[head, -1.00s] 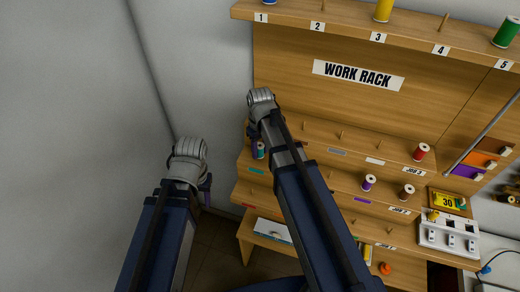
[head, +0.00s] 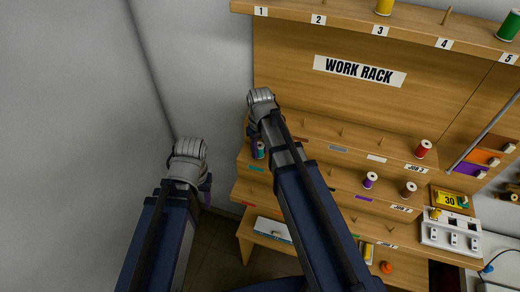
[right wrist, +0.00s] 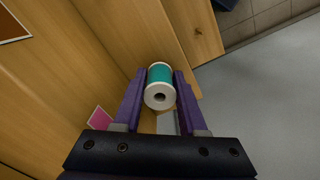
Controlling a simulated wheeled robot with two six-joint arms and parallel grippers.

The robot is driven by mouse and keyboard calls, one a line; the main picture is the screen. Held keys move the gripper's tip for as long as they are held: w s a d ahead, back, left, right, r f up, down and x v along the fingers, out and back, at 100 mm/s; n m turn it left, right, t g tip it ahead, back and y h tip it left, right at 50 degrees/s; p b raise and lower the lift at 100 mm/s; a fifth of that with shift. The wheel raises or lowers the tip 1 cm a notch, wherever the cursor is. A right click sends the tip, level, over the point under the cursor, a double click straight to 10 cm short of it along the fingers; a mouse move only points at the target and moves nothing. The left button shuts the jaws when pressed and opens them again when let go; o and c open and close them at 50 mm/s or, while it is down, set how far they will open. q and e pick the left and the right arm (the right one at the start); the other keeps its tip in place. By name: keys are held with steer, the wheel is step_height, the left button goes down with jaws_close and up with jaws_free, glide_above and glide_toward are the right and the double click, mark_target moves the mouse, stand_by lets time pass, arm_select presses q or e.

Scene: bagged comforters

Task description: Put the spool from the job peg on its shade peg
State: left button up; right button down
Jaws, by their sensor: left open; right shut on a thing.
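My right gripper (right wrist: 160,95) is shut on a teal spool with white ends (right wrist: 160,76). In the right wrist view the spool sits between the purple fingers, one end facing the camera. In the head view the teal spool (head: 259,150) shows beside my right arm, by the left end of the work rack's shelves; whether it touches a peg there is hidden. A teal label (head: 256,169) is on the shelf edge just below it. My left gripper (head: 207,188) is open and empty, left of the rack; its fingers are mostly hidden behind the wrist.
A red spool (head: 424,148), a purple spool (head: 370,180) and a brown spool (head: 408,189) stand on the right side of the rack's stepped shelves. Yellow (head: 384,6) and green (head: 508,25) spools stand on the top shelf. A grey wall (head: 80,120) fills the left.

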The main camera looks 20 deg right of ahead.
steer(key=shift+f, duration=0.25)
jaws_free()
stand_by(0.5)
steer(key=shift+r, duration=0.1)
stand_by(0.6)
steer(key=shift+w+r+p, duration=0.1)
steer(key=shift+r+p, duration=3.25)
steer(key=shift+r, duration=0.15)
steer(key=shift+f, duration=0.15)
